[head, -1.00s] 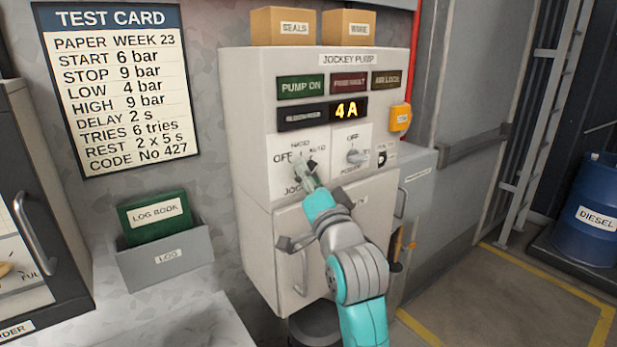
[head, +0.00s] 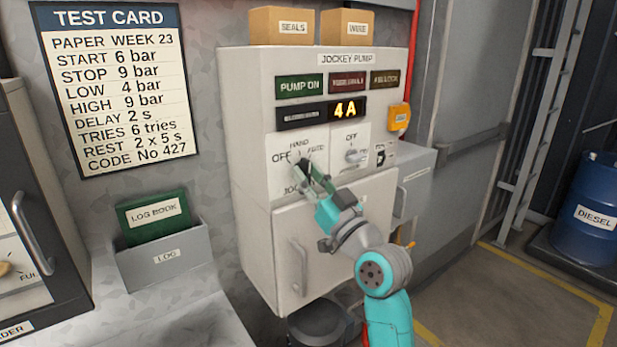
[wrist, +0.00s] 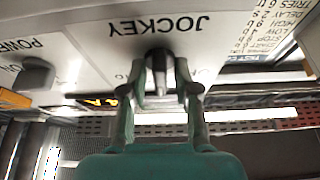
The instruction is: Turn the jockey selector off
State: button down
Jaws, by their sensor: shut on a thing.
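The jockey selector (head: 302,162) is a small knob on the white JOCKEY PUMP panel (head: 260,120), with OFF at its left, HAND above and AUTO at its right. My gripper (head: 308,172) is at the selector, reaching in from the lower right. In the wrist view, which is upside down, the grey selector (wrist: 158,75) sits between the two green fingers of my gripper (wrist: 160,88), below the JOCKEY label. The fingers are closed on it. They partly hide it in the head view, and I cannot tell which mark it points to.
A second grey selector (head: 355,156) is to the right, near my arm. A green PUMP ON lamp (head: 299,86) and a 4 A display (head: 347,109) are above. A cabinet door with a handle (head: 298,268) is below. A log book holder (head: 165,258) is at the left.

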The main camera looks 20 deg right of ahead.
jog(key=shift+w+d+n+g+y, duration=0.1)
jog(key=shift+n+g+y, duration=0.75)
jog(key=shift+n, duration=1.5)
jog(key=shift+s+d+n+g+y, duration=0.1)
jog(key=shift+n+g+y, duration=0.7)
jog(key=shift+n, duration=1.6)
jog(key=shift+w+d+n+g+y, duration=0.1)
jog(key=shift+n+g+y, duration=0.7)
jog(key=shift+n, duration=1.55)
jog(key=shift+y, duration=0.35)
jog(key=c, duration=1.2)
grip_release()
jog(key=v, duration=1.2)
jog(key=shift+a, duration=0.15)
